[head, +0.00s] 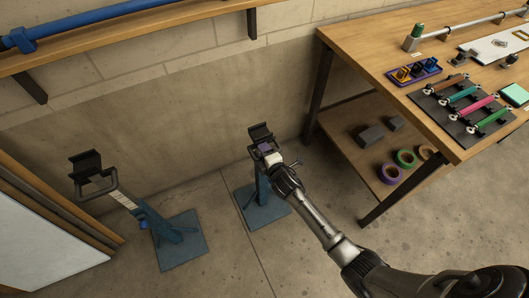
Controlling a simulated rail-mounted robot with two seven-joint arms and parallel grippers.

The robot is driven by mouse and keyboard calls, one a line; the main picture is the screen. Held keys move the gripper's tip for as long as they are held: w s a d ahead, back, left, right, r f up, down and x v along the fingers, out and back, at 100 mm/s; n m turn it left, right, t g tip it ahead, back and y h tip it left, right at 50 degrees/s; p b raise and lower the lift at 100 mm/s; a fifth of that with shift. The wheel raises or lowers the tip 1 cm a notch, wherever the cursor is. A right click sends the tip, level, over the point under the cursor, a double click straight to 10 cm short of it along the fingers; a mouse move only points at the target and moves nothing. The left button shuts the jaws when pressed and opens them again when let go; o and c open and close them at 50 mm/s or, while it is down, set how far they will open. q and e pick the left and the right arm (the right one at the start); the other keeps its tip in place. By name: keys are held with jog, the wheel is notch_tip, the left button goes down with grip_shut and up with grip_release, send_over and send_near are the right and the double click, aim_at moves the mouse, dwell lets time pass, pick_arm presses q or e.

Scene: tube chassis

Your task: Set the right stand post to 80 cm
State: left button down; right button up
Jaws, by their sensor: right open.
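The right stand (262,208) stands on the floor near the wall, with a square blue base and a blue post. Its black cradle top (260,132) shows just beyond my right gripper (265,149). My right arm reaches in from the lower right. The right gripper is open at the upper part of this stand, just below the cradle, and covers much of the post. I cannot tell whether the fingers touch it. Any height scale on this post is hidden or too small to read. My left gripper is not in view.
The left stand (182,240), with a black cradle and pale scale strip, stands to the left. A wooden workbench (360,38) with tools and a lower shelf is at right. A wall shelf (150,27) holds a blue tube (90,17). Floor between the stands is clear.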

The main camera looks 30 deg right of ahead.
grip_shut()
dwell(0.4)
